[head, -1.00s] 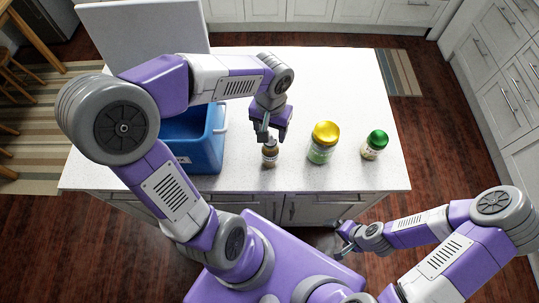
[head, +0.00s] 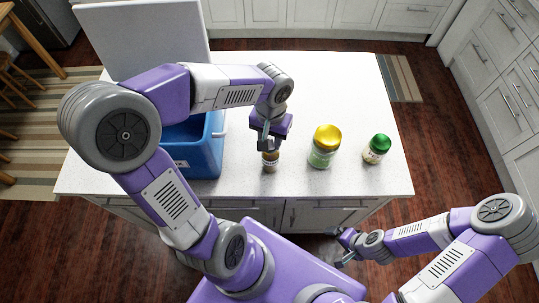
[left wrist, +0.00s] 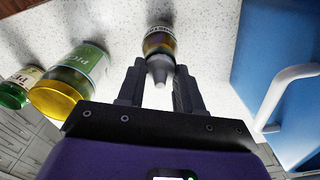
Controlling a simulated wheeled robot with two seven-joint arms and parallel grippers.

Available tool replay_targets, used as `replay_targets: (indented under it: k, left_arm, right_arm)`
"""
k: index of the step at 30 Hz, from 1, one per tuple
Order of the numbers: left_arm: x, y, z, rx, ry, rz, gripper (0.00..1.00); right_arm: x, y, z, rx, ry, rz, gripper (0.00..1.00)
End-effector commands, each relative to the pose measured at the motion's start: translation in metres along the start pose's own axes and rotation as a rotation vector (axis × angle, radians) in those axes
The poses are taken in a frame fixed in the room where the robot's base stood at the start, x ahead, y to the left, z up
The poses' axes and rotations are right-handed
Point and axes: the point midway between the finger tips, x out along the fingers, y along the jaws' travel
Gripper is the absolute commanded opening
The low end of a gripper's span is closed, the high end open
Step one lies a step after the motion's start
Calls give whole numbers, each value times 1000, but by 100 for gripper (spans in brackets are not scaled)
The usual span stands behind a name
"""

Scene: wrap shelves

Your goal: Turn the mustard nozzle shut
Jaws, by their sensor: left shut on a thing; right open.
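The mustard bottle (head: 270,163) stands upright on the white counter, right of the blue cooler. It is small, brown-yellow with a label. In the left wrist view the bottle (left wrist: 158,42) shows its grey cone nozzle (left wrist: 160,72) between the two fingers. My left gripper (head: 268,145) is over the bottle's top and shut on the nozzle, whose tip it hides in the head view. The fingers also show in the left wrist view (left wrist: 158,88). The nozzle's turn angle cannot be told. My right gripper (head: 340,247) is open and empty, low in front of the counter.
A pickle jar with a yellow lid (head: 324,146) and a smaller jar with a green lid (head: 376,149) stand right of the bottle. The blue cooler (head: 206,160) with its white lid raised (head: 145,42) is close on the left. The counter (head: 330,85) behind the jars is clear.

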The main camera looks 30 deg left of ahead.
Motion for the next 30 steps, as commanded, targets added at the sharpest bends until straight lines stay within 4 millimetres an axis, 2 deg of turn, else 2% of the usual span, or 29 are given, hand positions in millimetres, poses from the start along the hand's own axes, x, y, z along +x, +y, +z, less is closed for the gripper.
replay_targets:
  k: [11,20,30]
  left_arm:
    - [0,0,0,1,0,0,26]
    - [-1,0,0,161,0,0,26]
    - [0,0,0,192,0,0,26]
  right_arm:
    - [0,0,0,0,0,0,100]
    - [-7,-3,0,0,0,0,100]
    - [-8,-3,0,0,0,0,100]
